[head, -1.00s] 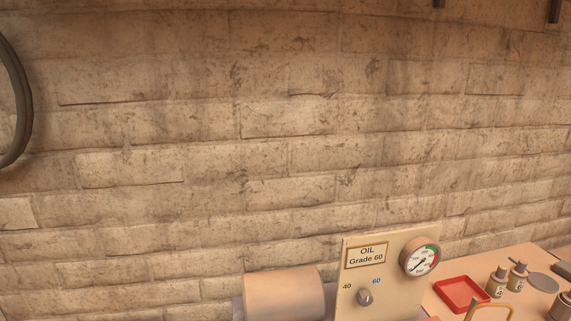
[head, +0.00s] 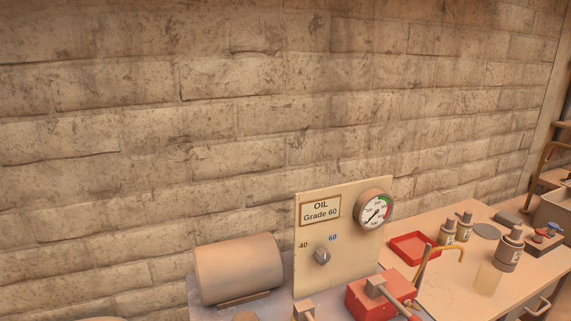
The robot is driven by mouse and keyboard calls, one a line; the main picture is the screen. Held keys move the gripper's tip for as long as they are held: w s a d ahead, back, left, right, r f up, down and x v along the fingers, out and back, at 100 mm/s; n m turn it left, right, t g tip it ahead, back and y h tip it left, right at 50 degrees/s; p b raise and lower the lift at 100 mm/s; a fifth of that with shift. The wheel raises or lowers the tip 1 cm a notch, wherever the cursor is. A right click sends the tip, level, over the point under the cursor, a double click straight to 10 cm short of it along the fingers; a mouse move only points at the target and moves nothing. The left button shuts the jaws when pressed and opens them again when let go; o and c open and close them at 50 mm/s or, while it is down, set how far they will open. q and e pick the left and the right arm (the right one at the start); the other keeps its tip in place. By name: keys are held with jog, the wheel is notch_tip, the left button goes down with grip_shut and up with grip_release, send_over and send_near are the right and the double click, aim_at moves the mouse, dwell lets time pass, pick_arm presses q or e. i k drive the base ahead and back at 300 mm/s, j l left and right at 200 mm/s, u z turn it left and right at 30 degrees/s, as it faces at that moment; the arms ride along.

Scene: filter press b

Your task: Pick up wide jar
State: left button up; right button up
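A pale, see-through jar-like vessel (head: 488,279) stands on the right-hand worktop; I cannot tell for sure whether it is the wide jar. Right behind it stands a larger grey container with a cap and a label (head: 509,252). Two smaller labelled bottles, one (head: 447,233) and another (head: 464,228), stand further back on the same worktop. Neither of my grippers shows in the head view.
A red tray (head: 411,246) lies beside the bottles. A panel marked OIL Grade 60 (head: 318,270) carries a gauge (head: 375,211) and a knob (head: 322,256). A metal cylinder (head: 238,268) and a red block (head: 370,300) flank it. A brick wall (head: 250,110) stands behind.

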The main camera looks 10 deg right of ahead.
aim_at(487, 280)
jog(key=z, duration=1.6)
jog(key=k+l+z, duration=0.1)
jog(key=l, duration=0.15)
